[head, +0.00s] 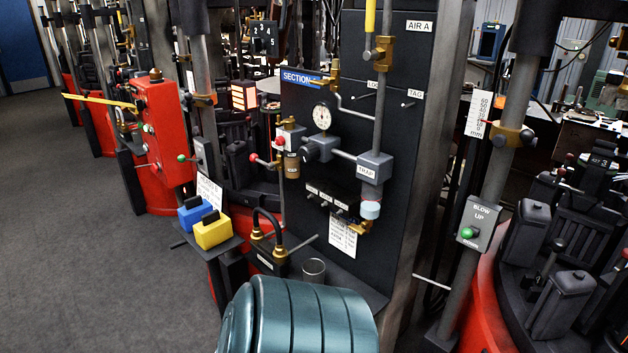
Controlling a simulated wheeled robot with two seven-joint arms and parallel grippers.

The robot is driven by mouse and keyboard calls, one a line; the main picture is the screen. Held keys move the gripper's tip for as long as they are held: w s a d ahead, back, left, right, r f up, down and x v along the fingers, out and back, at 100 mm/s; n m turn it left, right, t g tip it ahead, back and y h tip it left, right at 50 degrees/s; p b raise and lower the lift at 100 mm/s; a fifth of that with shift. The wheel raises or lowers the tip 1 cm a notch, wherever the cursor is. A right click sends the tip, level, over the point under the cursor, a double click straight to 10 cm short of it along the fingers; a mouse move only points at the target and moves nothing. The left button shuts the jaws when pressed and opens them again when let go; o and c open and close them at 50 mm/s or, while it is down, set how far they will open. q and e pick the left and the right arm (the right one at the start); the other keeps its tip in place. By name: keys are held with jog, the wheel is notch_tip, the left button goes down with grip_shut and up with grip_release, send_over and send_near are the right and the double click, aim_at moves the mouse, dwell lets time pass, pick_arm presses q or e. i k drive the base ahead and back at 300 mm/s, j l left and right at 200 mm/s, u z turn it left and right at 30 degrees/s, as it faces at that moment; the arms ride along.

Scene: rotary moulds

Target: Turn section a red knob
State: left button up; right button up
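A dark upright panel (408,135) stands in the middle of the head view. It bears a blue "SECTION" sign (299,78) whose last letter is partly covered by a brass fitting. A small red knob (279,142) is at the panel's left edge, beside a brass and grey valve body. A second red ball-shaped knob (254,157) sits on a short lever just left of it. I cannot tell from this view which way either knob is turned. Neither of my grippers is in view.
A round gauge (322,117) and grey pipes are on the panel. Left stand a blue block (195,212) and a yellow block (212,232) on a ledge, and a red box (165,135). A "BLOW UP" button box (479,228) is right. The grey floor (85,220) at left is clear.

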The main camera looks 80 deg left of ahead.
aim_at(280, 140)
jog(key=u, duration=2.5)
